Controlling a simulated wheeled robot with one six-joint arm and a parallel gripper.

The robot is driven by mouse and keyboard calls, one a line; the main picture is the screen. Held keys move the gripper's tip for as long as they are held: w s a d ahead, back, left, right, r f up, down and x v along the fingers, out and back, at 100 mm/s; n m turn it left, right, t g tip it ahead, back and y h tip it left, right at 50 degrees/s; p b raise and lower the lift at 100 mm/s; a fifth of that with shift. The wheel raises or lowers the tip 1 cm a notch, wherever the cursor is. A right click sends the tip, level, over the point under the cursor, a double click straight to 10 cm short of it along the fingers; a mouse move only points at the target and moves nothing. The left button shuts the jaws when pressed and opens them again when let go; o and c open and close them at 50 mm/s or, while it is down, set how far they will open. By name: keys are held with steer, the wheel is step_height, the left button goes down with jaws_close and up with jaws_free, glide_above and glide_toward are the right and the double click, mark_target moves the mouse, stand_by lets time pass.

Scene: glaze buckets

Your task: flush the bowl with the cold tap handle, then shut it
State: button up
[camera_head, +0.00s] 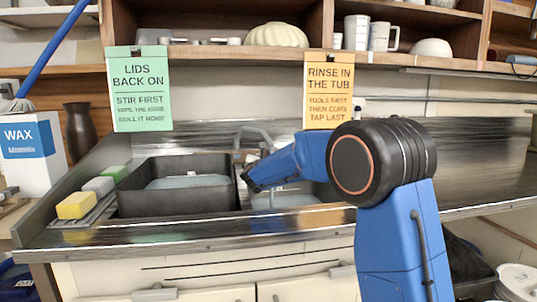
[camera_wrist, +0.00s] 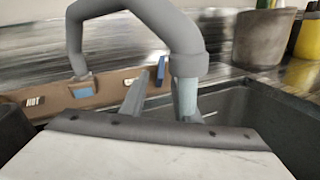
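The grey tap (camera_head: 255,133) arches up at the back of the sink, partly hidden behind my arm. In the wrist view its thick spout (camera_wrist: 188,66) ends close ahead, with a pale upright streak below it that looks like water. A brown tap block (camera_wrist: 55,98) carries a HOT label at left. A small blue piece (camera_wrist: 160,70) stands right of it, perhaps the cold handle. A grey slanted bar is just in front; I cannot tell what it is. The bowl (camera_head: 285,200) is half hidden. My gripper (camera_head: 254,182) is beside the tap, its fingers unclear.
A black tub (camera_head: 180,202) with water stands left of the bowl. Yellow, grey and green sponges (camera_head: 76,205) lie further left. A brown pot (camera_wrist: 262,38) stands behind the sink in the wrist view. The counter at right (camera_head: 470,175) is clear.

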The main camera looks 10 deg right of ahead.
steer(key=shift+x, duration=3.05)
steer(key=shift+d, duration=0.1)
jaws_close()
